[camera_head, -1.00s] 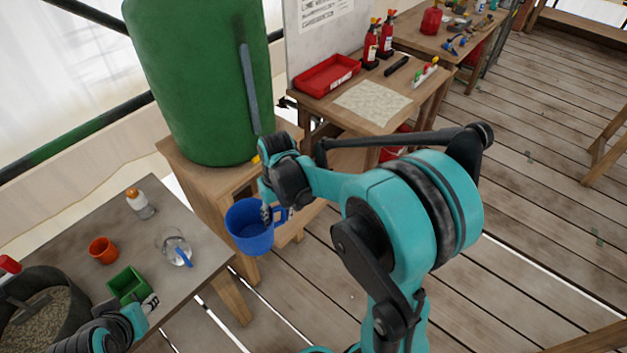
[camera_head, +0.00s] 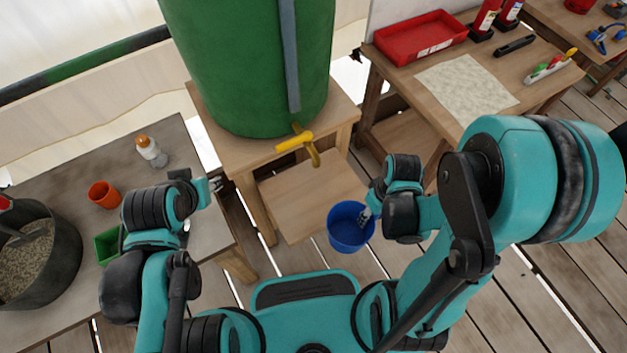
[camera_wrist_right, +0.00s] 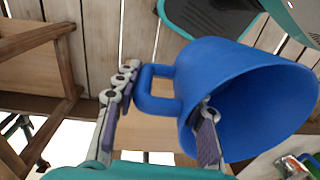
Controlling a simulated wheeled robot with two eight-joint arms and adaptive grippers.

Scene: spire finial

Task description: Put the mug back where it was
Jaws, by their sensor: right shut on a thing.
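The blue mug (camera_head: 350,228) is held in the air in front of the wooden stand in the head view, with its open top showing. My right gripper (camera_head: 371,208) is shut on it. In the right wrist view the mug (camera_wrist_right: 245,75) is large and tilted, its handle toward the left. One finger of the right gripper (camera_wrist_right: 160,115) reaches inside the mug's rim and the other is outside by the handle. My left gripper (camera_head: 212,187) hangs over the grey table, apart from the mug; its fingers are too small to judge.
A green barrel (camera_head: 235,70) with a yellow tap (camera_head: 298,141) stands on a wooden stand (camera_head: 300,195). The grey table (camera_head: 75,165) carries an orange cup (camera_head: 103,194), a bottle (camera_head: 151,151), a green box (camera_head: 106,245) and a dark bucket (camera_head: 68,255). A workbench (camera_head: 480,85) holds a red tray (camera_head: 420,38).

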